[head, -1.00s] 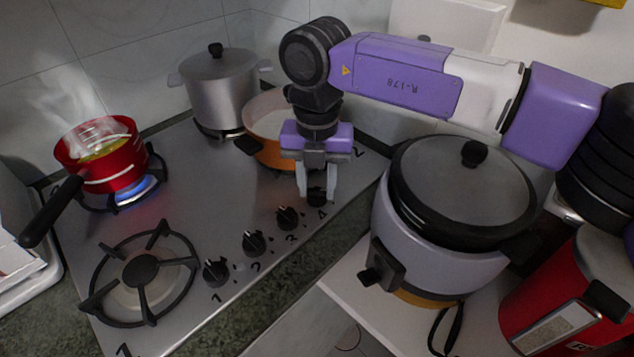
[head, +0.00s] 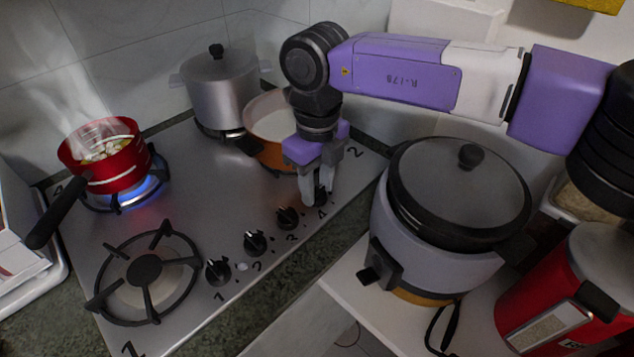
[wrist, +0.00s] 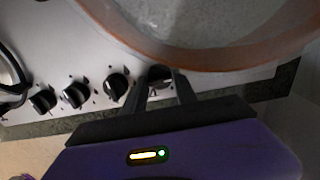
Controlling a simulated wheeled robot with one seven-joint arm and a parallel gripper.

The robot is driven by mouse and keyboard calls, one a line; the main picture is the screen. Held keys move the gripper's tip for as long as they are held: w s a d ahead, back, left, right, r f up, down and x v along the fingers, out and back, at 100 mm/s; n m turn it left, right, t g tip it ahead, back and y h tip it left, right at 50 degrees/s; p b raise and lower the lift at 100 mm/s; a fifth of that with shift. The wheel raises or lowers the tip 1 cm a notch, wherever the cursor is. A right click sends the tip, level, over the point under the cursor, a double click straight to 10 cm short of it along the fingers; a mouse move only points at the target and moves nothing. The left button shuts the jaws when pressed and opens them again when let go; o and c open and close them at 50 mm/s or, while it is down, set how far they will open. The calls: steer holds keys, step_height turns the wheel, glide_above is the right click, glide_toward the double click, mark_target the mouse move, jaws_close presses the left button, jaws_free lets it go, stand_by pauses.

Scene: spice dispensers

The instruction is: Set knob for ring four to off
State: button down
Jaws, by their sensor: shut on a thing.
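The ring four knob (head: 320,194) is a black dial at the right end of the knob row on the steel stove, beside the number 4. My gripper (head: 318,196) is above it with its fingers down around it, shut on it. In the wrist view the knob (wrist: 160,74) sits between my two fingertips (wrist: 162,80); its pointer is partly hidden, so I cannot tell its setting. The red pot (head: 105,160) stands on the back left ring. A blue flame (head: 135,195) burns under it.
Other black knobs (head: 255,242) line up to the left. An orange pan (head: 270,155) is close behind my gripper, with a steel pot (head: 220,95) beyond. A grey cooker (head: 440,235) stands close on the right. The front left ring (head: 145,272) is bare.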

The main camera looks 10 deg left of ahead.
mark_target(317, 189)
steer(key=shift+w+r+n, duration=0.1)
steer(key=shift+n, duration=1.5)
steer(key=c, duration=1)
jaws_free()
steer(key=shift+o, duration=0.2)
steer(key=shift+r, duration=3.85)
steer(key=shift+c, duration=0.2)
